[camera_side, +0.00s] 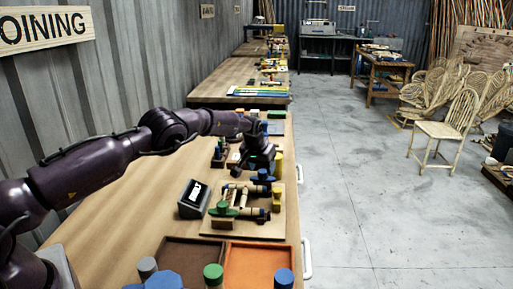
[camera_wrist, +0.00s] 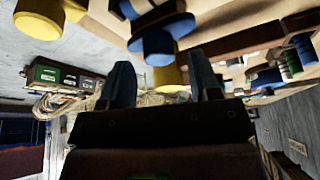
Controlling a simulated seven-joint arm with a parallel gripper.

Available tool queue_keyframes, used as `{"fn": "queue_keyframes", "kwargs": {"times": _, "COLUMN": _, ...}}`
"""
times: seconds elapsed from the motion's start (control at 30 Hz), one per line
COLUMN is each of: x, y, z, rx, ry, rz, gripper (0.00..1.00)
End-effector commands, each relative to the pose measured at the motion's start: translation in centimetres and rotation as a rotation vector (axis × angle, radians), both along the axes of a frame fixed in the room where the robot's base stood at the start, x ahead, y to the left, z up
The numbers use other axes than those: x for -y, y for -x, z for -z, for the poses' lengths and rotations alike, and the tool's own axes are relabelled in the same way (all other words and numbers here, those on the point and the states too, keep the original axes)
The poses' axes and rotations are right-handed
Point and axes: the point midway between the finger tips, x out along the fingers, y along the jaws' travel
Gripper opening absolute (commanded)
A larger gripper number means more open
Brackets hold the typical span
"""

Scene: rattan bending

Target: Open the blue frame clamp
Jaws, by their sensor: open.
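The blue frame clamp (camera_side: 262,177) sits at the far edge of the light wooden board (camera_side: 288,222). A green clamp (camera_side: 223,208) is at the near edge of the same board. My gripper (camera_side: 254,171) is over the far part of the board, close to the blue clamp. It hides part of that area. In the wrist view a blue round knob (camera_wrist: 153,42) stands just beyond my gripper's open fingers (camera_wrist: 163,82), above the gap between them in the picture. The space between the fingers looks empty. I cannot tell whether a finger touches the clamp.
Yellow posts (camera_side: 278,160) stand right of my gripper. A dark display box (camera_side: 194,198) is left of the board. In front are brown and orange trays (camera_side: 258,262) and several coloured knobs (camera_side: 213,273). Clear table lies to the left.

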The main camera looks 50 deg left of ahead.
Motion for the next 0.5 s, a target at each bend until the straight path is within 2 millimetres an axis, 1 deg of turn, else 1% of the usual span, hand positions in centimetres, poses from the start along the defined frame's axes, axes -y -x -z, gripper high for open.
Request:
{"fn": "queue_keyframes", "kwargs": {"times": 0.33, "x": 1.1, "y": 2.3, "z": -6.3, "rx": 0.005, "ry": 0.001, "rz": 0.001, "gripper": 0.57}}
{"fn": "queue_keyframes", "kwargs": {"times": 0.5, "x": 1.5, "y": 3.2, "z": -8.7, "rx": 0.003, "ry": 0.001, "rz": 0.001, "gripper": 0.57}}
